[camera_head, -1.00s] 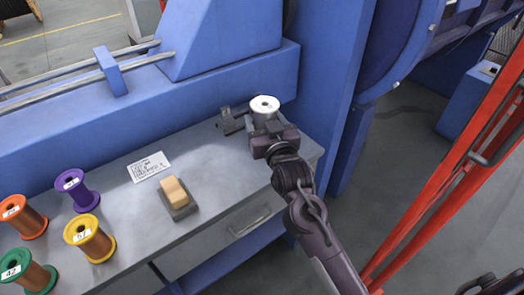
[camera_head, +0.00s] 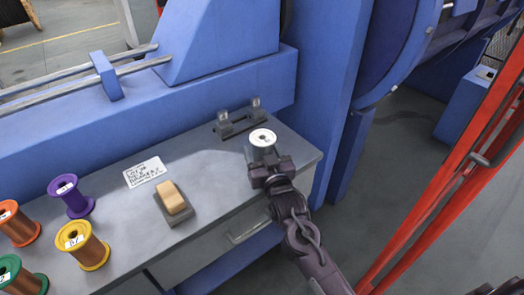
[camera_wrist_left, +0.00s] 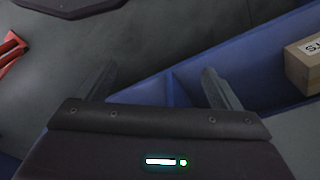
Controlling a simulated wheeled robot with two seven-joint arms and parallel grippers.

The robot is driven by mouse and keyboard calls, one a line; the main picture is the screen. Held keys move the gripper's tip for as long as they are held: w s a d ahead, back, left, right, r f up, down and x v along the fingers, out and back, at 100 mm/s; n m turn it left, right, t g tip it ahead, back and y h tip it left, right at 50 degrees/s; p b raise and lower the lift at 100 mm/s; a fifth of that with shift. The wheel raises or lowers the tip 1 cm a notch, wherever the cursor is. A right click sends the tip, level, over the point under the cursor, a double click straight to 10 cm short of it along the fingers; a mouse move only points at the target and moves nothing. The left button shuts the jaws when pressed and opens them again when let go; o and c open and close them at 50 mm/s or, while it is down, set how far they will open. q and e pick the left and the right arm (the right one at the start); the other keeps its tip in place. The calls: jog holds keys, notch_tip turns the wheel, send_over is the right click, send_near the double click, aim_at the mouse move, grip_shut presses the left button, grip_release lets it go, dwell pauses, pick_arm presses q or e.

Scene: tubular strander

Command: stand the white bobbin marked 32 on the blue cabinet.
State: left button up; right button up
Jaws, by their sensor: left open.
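The white bobbin (camera_head: 262,142) shows at the right end of the grey bench, in front of a dark two-post holder (camera_head: 238,120). Its number is too small to read. My right gripper (camera_head: 265,160) has its jaws at the bobbin's near side and appears shut on it; the fingers are mostly hidden. I cannot tell whether the bobbin touches the bench. A blue cabinet-like box (camera_head: 468,110) stands at the far right, past the machine. My left gripper (camera_wrist_left: 158,82) is open and empty in the left wrist view, and is out of the head view.
The grey bench (camera_head: 215,165) holds a label card (camera_head: 144,172), a tan block on a grey base (camera_head: 172,200) and several coloured bobbins at left. Red rails (camera_head: 450,200) cross the right side. A cardboard box (camera_wrist_left: 305,65) shows in the left wrist view.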

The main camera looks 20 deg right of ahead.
jog(key=o, duration=0.9)
jog(key=shift+f, duration=0.15)
jog(key=o, duration=0.5)
jog(key=shift+r, duration=0.25)
pick_arm(q)
jog(key=f, duration=0.1)
jog(key=f+p, duration=0.1)
jog(key=f, duration=0.1)
jog(key=shift+w+a+f, duration=0.1)
jog(key=shift+w+f, duration=0.1)
jog(key=shift+f, duration=0.1)
pick_arm(e)
jog(key=s, duration=1.2)
jog(key=shift+f, duration=0.1)
pick_arm(q)
jog(key=shift+r, duration=0.15)
